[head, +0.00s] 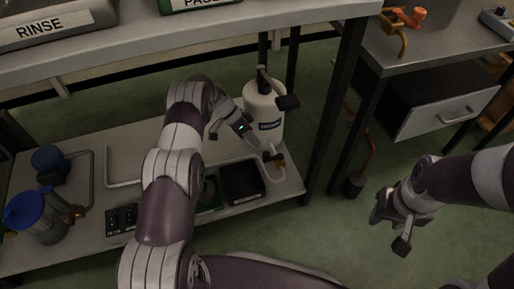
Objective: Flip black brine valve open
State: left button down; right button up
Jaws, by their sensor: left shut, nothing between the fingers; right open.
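A white cylinder (262,104) with a dark label and a black top fitting stands on the low shelf. A small brass valve with a dark handle (279,160) sits on the pale hose just below the cylinder, near the shelf's right end. The handle's exact angle is too small to tell. My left gripper (255,140) is shut and empty, with its fingertips in front of the cylinder, just up and left of the valve. I cannot tell whether they touch anything. My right gripper (390,228) is open and empty over the green floor at the right.
A black tray (242,182) lies on the low shelf (130,140), left of the valve. A blue-lidded jug (36,214) stands at the shelf's left. The upper bench (230,35) and its dark leg (334,110) bound the space. A drawer unit (440,108) stands at right.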

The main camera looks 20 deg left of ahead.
pick_arm(q)
jog(key=shift+s+d+r+b, duration=0.15)
jog(key=shift+s+d+b, duration=0.2)
jog(key=shift+s+d, duration=0.55)
